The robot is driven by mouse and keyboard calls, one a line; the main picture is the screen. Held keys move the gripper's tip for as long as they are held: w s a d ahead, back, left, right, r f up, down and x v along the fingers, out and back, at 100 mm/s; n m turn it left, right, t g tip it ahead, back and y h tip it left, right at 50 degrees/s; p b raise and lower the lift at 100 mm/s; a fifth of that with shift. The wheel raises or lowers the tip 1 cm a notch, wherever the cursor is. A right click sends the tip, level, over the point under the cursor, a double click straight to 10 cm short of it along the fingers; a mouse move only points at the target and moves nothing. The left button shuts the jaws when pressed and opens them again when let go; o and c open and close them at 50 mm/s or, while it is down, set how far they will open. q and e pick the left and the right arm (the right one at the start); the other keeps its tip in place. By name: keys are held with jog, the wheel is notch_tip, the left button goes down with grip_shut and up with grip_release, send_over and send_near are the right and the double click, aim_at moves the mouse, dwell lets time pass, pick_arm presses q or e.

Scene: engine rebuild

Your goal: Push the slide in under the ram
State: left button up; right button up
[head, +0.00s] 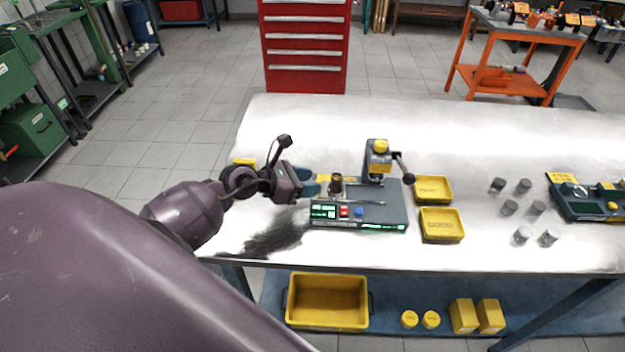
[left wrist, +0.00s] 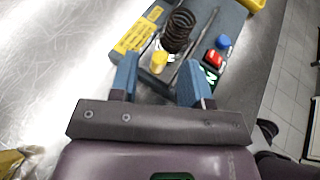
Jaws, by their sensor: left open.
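The press (head: 392,217) stands on the bench, with its upright ram column (head: 377,163) at the back and a black-knobbed lever on the right. The slide (head: 338,196) is on the left part of the press base and carries a dark coil spring (left wrist: 181,28). It sits left of the column, not beneath it. A yellow knob (left wrist: 159,61) shows on the slide's near end. My left gripper (head: 314,184) is at the left of the press. Its blue fingers are open (left wrist: 159,84), with the knob just ahead of the gap; I cannot tell whether they touch. My right gripper is out of view.
Two yellow trays (head: 441,223) are right of the press, one behind the other. Several grey cylinders (head: 510,207) stand farther right. A red button (left wrist: 213,58) and a blue button (left wrist: 223,41) are on the press front. The bench behind the press is clear.

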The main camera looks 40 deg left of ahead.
pick_arm(q)
jog(key=shift+x, duration=0.8)
grip_shut()
